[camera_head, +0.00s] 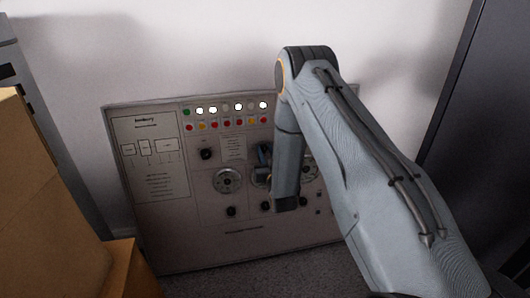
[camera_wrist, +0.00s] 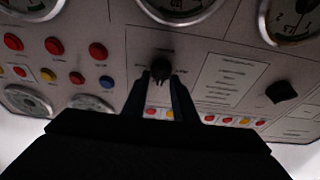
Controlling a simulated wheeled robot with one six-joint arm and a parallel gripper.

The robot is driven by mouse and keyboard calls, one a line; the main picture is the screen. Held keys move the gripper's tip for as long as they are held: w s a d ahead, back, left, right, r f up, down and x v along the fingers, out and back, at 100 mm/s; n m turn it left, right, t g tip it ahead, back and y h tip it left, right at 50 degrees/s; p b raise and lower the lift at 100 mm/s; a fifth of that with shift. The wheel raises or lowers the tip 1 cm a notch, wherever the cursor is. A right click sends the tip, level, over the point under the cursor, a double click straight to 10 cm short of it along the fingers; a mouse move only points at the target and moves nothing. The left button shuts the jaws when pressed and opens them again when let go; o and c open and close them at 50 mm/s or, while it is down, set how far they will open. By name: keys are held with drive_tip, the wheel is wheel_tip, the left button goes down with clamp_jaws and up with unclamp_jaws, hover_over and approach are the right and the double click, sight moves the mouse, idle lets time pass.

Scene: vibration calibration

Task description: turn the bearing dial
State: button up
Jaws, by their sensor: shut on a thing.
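The control panel (camera_head: 222,245) leans against the white wall in the head view, carrying knobs, lights and round gauges. My gripper (camera_wrist: 161,82) reaches the panel face, its two dark fingers on either side of a small black dial knob (camera_wrist: 161,66) and closed on it. The knob's lower part is hidden between the fingers, and its label is too small to read. In the head view my arm covers the right part of the panel. A sliver of the gripper shows there beside my forearm, and the held knob is hidden.
Round gauges (camera_wrist: 178,8) and another black knob (camera_wrist: 281,91) sit near the gripper. Red buttons (camera_wrist: 53,46) are to the left. Cardboard boxes (camera_head: 45,200) stand at the left, and a dark cabinet (camera_head: 490,130) stands at the right.

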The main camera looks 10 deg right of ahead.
drive_tip(key=o, duration=1)
drive_tip(key=shift+o, duration=0.2)
drive_tip(key=shift+s, duration=0.1)
drive_tip(key=s, duration=0.7)
drive_tip(key=shift+s+f+p, duration=0.3)
drive_tip(key=shift+f+p, duration=0.05)
drive_tip(key=shift+p, duration=0.05)
